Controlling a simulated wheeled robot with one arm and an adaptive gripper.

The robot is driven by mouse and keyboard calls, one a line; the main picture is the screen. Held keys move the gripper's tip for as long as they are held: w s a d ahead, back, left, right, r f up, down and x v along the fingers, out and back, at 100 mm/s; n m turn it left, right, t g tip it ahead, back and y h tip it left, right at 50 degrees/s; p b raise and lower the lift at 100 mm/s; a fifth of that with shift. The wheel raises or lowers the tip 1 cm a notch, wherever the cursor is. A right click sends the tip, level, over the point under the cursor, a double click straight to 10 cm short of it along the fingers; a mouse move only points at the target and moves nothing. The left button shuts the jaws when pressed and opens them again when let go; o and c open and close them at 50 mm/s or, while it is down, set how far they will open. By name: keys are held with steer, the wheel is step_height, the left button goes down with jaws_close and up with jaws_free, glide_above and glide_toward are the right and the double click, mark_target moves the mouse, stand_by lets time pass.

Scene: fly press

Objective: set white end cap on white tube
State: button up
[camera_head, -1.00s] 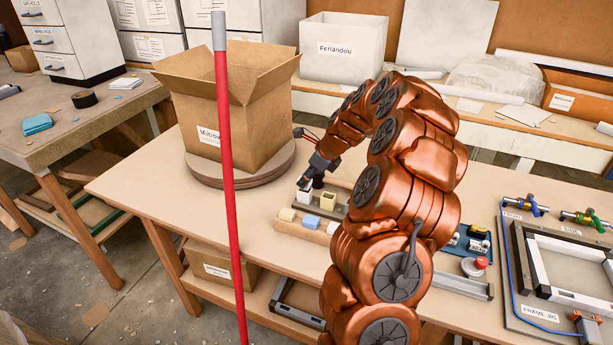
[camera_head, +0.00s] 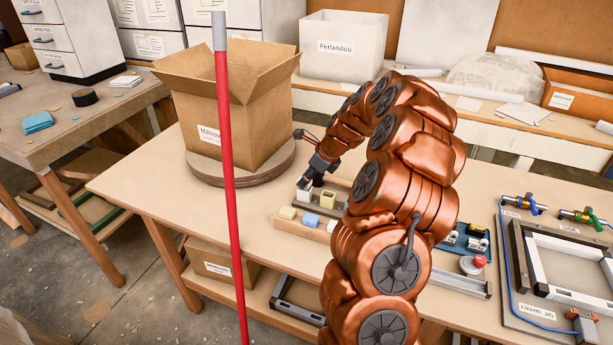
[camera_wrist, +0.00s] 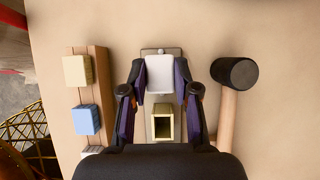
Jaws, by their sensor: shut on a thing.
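My gripper (camera_wrist: 160,82) has its dark fingers on both sides of the white end cap (camera_wrist: 160,73) and is shut on it. The cap's closed top faces the wrist camera. The white tube is not clearly told apart beneath it, so I cannot tell whether the cap is seated or just above. In the head view my gripper (camera_head: 309,184) is low over the bench, with a white piece (camera_head: 303,197) under it. A cream square tube (camera_wrist: 163,109) with an open, dark top stands beside the cap.
A wooden rack (camera_wrist: 104,95) holds a cream block (camera_wrist: 77,71), a blue block (camera_wrist: 87,120) and a partly hidden white piece (camera_wrist: 92,150). A mallet (camera_wrist: 236,75) lies on the other side. A red pole (camera_head: 228,150) crosses before a cardboard box (camera_head: 240,125).

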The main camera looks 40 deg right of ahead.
stand_by(0.3)
steer(key=o, duration=1)
steer(key=shift+r, duration=0.1)
steer(key=shift+r+p, duration=2.45)
steer(key=shift+r, duration=0.95)
steer(key=shift+a, duration=0.1)
